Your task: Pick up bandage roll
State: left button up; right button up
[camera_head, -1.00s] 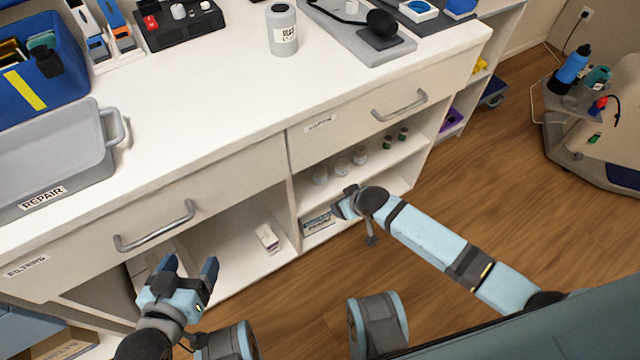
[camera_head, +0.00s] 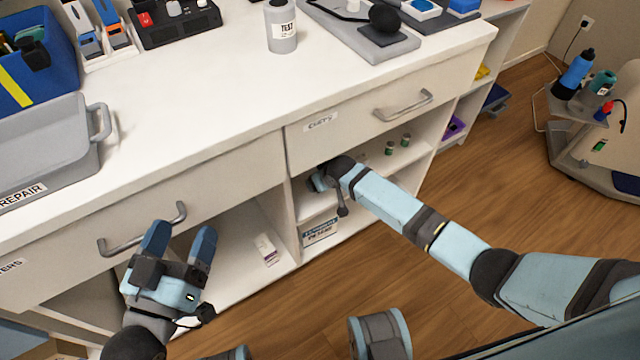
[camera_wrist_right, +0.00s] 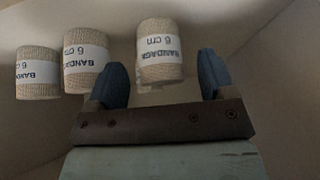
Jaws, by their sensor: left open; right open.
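Three tan bandage rolls with white "BANDAGE 6 cm" labels stand in a row in the right wrist view: a left roll (camera_wrist_right: 38,73), a middle roll (camera_wrist_right: 86,60) and a right roll (camera_wrist_right: 160,52). My right gripper (camera_wrist_right: 165,80) is open, with the right roll between or just beyond its blue fingertips; contact cannot be told. In the head view my right gripper (camera_head: 320,182) reaches into the shelf under the drawer, and the rolls are hidden there. My left gripper (camera_head: 180,240) is open and empty in front of the left drawer handle.
Small green-capped bottles (camera_head: 397,144) stand on the same shelf, right of my right arm. A labelled box (camera_head: 320,232) and a small white box (camera_head: 266,249) lie on lower shelves. The drawer handle (camera_head: 403,106) and counter edge (camera_head: 300,118) are above my right arm.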

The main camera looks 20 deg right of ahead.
jog(key=x, duration=0.2)
jog(key=shift+w+a+f+b, duration=0.1)
jog(key=shift+w+f+b, duration=0.1)
jog(key=shift+b, duration=0.15)
pick_arm(q)
jog(key=shift+s+d+r+t+h, duration=0.15)
jog(key=shift+r+t+h, duration=0.15)
jog(key=shift+r, duration=0.25)
jog(key=shift+d+r+t+h, duration=0.2)
jog(key=shift+r+t, duration=0.1)
jog(key=shift+r, duration=0.25)
pick_arm(e)
jog(key=c, duration=1)
jog(key=shift+r, duration=0.1)
